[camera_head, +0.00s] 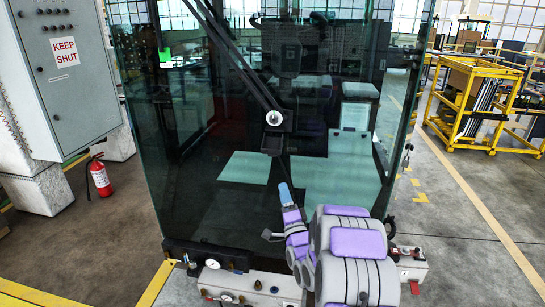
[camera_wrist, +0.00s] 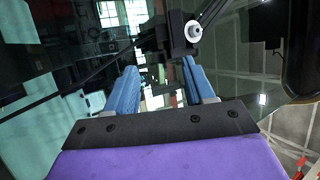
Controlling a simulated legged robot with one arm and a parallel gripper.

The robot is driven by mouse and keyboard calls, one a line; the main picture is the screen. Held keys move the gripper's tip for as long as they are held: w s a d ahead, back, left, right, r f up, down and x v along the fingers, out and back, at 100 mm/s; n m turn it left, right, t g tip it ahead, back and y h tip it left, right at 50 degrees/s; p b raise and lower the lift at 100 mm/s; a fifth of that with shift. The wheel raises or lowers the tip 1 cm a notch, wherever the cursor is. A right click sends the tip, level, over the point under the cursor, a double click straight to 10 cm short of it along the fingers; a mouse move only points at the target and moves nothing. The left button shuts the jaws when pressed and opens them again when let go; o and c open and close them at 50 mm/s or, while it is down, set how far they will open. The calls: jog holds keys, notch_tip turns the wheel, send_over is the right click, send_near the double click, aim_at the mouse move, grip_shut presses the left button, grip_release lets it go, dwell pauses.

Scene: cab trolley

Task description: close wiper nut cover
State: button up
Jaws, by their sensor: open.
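The wiper pivot sits on the cab's dark front glass, with a round white nut (camera_head: 274,118) exposed. Just below it is a black block-like part, which looks like the nut cover (camera_head: 272,142), hanging open. In the wrist view the nut (camera_wrist: 193,31) is beyond the right fingertip, with the black cover (camera_wrist: 178,38) just left of it. My gripper (camera_head: 285,192) is below and slightly right of the cover, apart from it. In the wrist view its two blue fingers (camera_wrist: 159,78) stand apart with nothing between them.
Wiper arms (camera_head: 237,57) run up and left from the pivot across the glass (camera_head: 180,130). A grey cabinet (camera_head: 65,75) and a red extinguisher (camera_head: 99,177) stand left. A yellow trolley (camera_head: 475,105) stands right. Floor on both sides is mostly clear.

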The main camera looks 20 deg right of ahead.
aim_at(273, 155)
jog(key=b+x, duration=0.3)
jog(key=x, duration=1.4)
jog(key=shift+f, duration=0.15)
grip_shut()
